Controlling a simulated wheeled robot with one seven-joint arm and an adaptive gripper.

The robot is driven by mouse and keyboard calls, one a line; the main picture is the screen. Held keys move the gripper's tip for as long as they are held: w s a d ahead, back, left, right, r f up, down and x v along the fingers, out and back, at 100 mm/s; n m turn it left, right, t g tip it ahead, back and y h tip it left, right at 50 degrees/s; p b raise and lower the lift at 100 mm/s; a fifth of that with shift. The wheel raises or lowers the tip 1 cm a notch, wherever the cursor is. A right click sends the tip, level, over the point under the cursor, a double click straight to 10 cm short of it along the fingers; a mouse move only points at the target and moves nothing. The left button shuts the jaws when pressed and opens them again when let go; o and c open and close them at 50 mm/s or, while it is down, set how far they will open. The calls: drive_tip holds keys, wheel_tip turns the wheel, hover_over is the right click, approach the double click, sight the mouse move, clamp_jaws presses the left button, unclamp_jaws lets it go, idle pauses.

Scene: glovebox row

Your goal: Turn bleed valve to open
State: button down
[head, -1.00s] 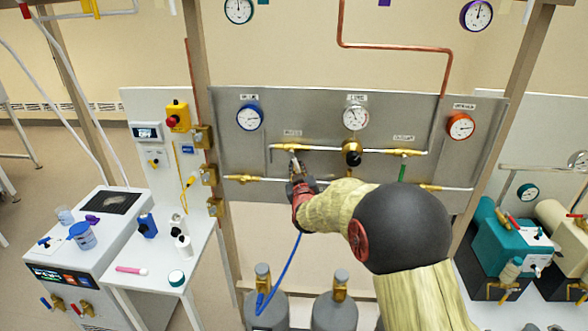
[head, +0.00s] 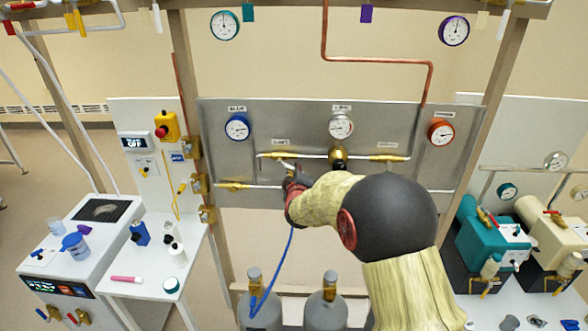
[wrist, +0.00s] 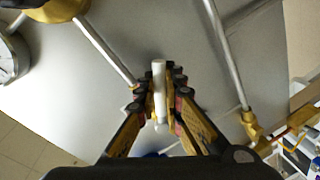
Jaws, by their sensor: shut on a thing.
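The bleed valve (head: 276,155) is a brass body on the upper pipe of the grey panel, at its left end under a small label. Its lever is white (wrist: 159,80); in the wrist view it stands lengthwise between the fingers. My gripper (wrist: 160,92) is shut on this lever, with a finger on each side. In the head view my gripper (head: 291,172) is just below and right of the valve body, and my arm reaches in from the lower right. The lever looks slanted down to the right there, mostly hidden by the gripper, so its exact angle is unclear.
A blue gauge (head: 237,126), a white gauge (head: 340,126) and an orange gauge (head: 441,132) sit on the panel. A brass regulator (head: 338,158) is right of my gripper. A lower pipe valve (head: 233,186) is at left. Grey cylinders (head: 263,308) with a blue hose stand below.

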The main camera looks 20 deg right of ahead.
drive_tip(key=shift+r, duration=0.15)
drive_tip(key=c, duration=1.9)
unclamp_jaws()
drive_tip(key=v, duration=0.8)
drive_tip(key=shift+c, duration=0.3)
